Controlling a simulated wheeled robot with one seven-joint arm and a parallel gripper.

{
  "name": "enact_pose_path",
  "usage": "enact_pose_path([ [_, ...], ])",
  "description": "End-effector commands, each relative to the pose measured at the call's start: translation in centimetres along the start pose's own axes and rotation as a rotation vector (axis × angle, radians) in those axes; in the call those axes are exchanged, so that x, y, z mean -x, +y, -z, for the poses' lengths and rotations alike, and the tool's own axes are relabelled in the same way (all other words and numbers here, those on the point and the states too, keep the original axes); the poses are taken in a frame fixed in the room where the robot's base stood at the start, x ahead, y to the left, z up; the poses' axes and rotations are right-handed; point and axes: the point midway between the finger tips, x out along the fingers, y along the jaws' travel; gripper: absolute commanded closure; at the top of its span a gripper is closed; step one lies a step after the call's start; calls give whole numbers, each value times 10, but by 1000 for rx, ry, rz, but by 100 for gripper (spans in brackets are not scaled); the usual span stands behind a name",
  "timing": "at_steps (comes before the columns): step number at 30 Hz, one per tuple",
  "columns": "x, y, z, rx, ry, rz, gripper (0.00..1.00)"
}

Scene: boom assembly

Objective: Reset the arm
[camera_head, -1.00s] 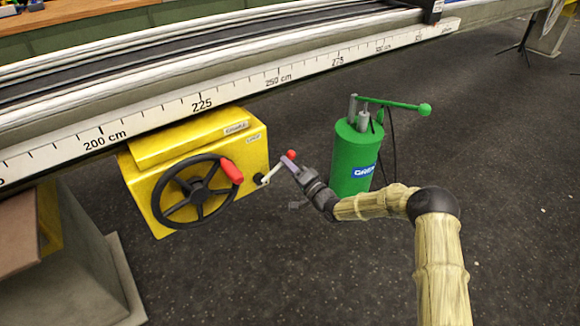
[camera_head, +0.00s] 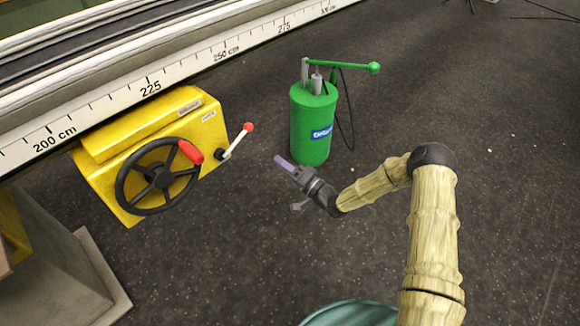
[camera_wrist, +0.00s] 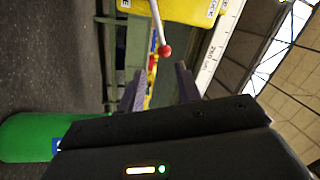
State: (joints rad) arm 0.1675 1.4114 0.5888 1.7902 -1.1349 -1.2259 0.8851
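My arm reaches in from the right in the head view, and my gripper (camera_head: 282,162) hangs in free space over the dark floor. In the wrist view the two purple-grey fingers of my gripper (camera_wrist: 160,88) stand apart with nothing between them. The small lever with a red knob (camera_head: 247,127) on the yellow box is up and left of my gripper, clear of it. The red knob also shows beyond the fingertips in the wrist view (camera_wrist: 165,50).
The yellow box (camera_head: 125,133) carries a black handwheel (camera_head: 158,175) with a red grip. A green pump cylinder (camera_head: 312,130) with a green handle stands close behind my gripper. A long rail with a centimetre scale (camera_head: 185,72) runs above. The floor at the right is clear.

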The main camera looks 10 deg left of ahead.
Motion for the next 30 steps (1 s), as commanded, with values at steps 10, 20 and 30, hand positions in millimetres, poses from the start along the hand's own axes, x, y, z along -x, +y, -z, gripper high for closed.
enact_pose_path([
  [10,26,0,0,1,0,0,66],
  [20,26,0,0,1,0,0,66],
  [30,28,1,9,97,-66,-138,66],
])
